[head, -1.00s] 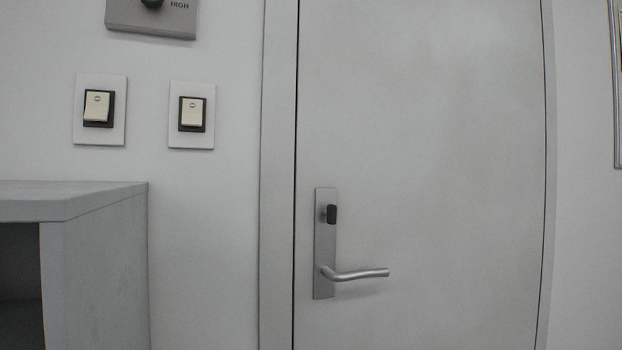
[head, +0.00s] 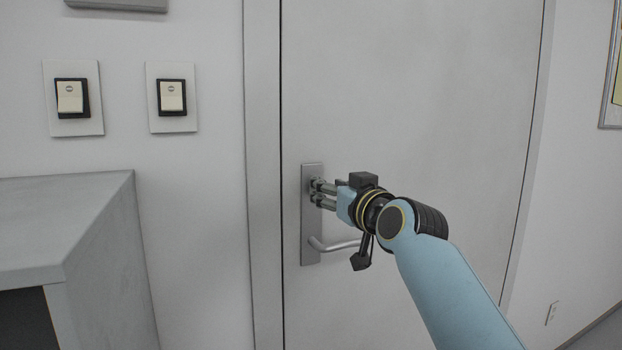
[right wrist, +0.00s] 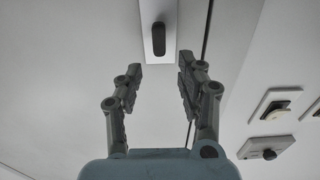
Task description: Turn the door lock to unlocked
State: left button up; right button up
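The door lock is a small dark thumb-turn (right wrist: 158,39) on a grey metal plate; in the right wrist view it stands lengthwise along the plate, just beyond my fingertips. The lock plate (head: 311,222) shows in the head view, with the thumb-turn hidden behind my gripper. My right gripper (head: 316,192) reaches to the upper part of the plate. In the right wrist view this gripper (right wrist: 158,78) is open and empty, its fingers spread to either side below the thumb-turn, apart from it. My left gripper is not in view.
The lever handle (head: 335,245) sits on the plate below my right gripper. The closed door (head: 420,90) fills the middle. A grey cabinet (head: 70,230) stands at the left, under two light switches (head: 73,98). A framed picture (head: 612,90) hangs at the right.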

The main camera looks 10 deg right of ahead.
jog(key=w, duration=0.2)
jog(key=w+a, duration=0.1)
jog(key=w, duration=0.2)
jog(key=shift+w+a, duration=0.1)
jog(key=shift+w, duration=0.2)
grip_shut()
